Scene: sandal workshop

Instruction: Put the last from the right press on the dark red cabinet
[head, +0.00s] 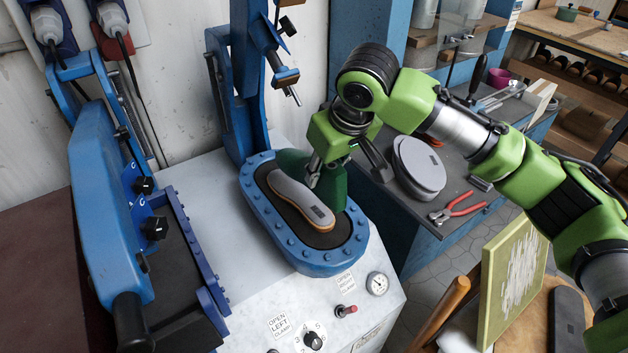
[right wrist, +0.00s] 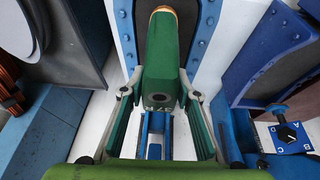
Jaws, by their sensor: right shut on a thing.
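The green last (head: 333,190) is at the right press (head: 318,262), over its dark pad with the blue bolted rim. A grey sole with a tan edge (head: 292,196) shows against the last, and I cannot tell whether the two are joined. My right gripper (head: 314,175) is shut on the last. In the right wrist view, the last (right wrist: 161,68) is between the two fingers of my right gripper (right wrist: 158,97). I cannot tell whether it touches the pad. The dark red cabinet (head: 36,265) shows its top at the left edge. My left gripper is not in view.
The blue left press (head: 108,190) stands between the cabinet and the right press. The right press's blue column (head: 240,90) rises behind the pad. A bench to the right holds grey soles (head: 419,166) and red-handled pliers (head: 457,208). A yellow-edged board (head: 512,275) stands at lower right.

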